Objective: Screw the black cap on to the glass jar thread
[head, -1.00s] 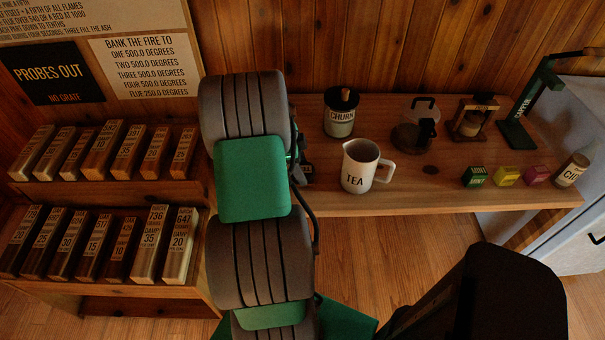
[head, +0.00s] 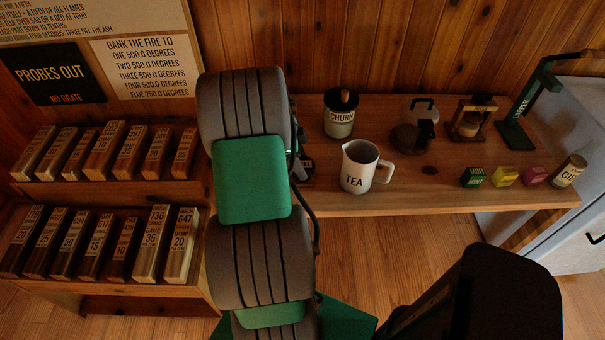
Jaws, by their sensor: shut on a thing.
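My arm stands upright in the middle of the head view and covers the left end of the wooden shelf. Small dark parts, which look like part of my gripper (head: 303,167), show just right of the arm, low over the shelf. The fingertips are hidden, and I cannot see what is between them. I cannot make out the black cap or a threaded glass jar; the arm may hide them.
On the shelf (head: 400,203) stand a white TEA jug (head: 355,170), a CHURN crock (head: 339,117), a glass pot (head: 406,138), a wooden-framed stand (head: 470,124), a green stand (head: 517,130), small boxes (head: 505,176) and a tin (head: 569,171). Racks of labelled blocks (head: 108,153) fill the left.

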